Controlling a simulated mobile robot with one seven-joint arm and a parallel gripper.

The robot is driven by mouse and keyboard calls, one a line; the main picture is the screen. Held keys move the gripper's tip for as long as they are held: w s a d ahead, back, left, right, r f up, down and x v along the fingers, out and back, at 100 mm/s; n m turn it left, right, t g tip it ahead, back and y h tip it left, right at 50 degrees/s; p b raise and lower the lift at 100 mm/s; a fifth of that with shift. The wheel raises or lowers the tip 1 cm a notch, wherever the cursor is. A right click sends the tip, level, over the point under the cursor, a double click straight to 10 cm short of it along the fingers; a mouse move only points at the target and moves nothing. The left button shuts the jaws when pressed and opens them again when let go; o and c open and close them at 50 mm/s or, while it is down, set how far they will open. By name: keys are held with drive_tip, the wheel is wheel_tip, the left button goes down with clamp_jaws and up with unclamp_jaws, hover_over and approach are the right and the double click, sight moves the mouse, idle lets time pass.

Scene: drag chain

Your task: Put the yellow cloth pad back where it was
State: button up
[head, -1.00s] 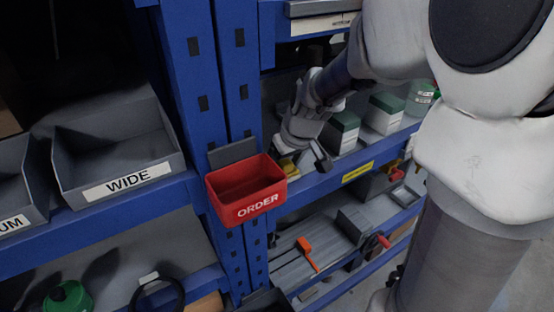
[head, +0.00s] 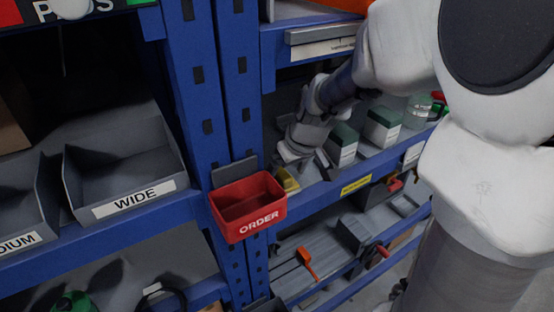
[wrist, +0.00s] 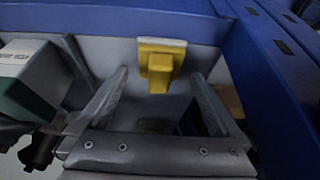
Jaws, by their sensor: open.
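The yellow cloth pad (head: 288,180) is on the middle shelf of the blue rack, just right of the red ORDER bin. In the wrist view the pad (wrist: 160,68) shows as a yellow block with a pale top edge, against the shelf's blue front edge. My gripper (wrist: 160,76) is open, with one finger on each side of the pad and visible gaps to both. Nothing is held. In the head view my gripper (head: 305,172) is beside the pad and partly hides it. I cannot tell whether the pad touches the shelf edge.
The red ORDER bin (head: 248,209) hangs on the rack post, close to my gripper's left. Green-and-white boxes (head: 341,143) stand to its right; one box (wrist: 28,78) is near in the wrist view. A lower shelf holds an orange tool (head: 307,262).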

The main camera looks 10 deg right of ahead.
drive_tip(key=p+v, duration=0.5)
drive_tip(key=v, duration=0.3)
drive_tip(key=shift+s+r, duration=0.15)
drive_tip(key=shift+r, duration=0.2)
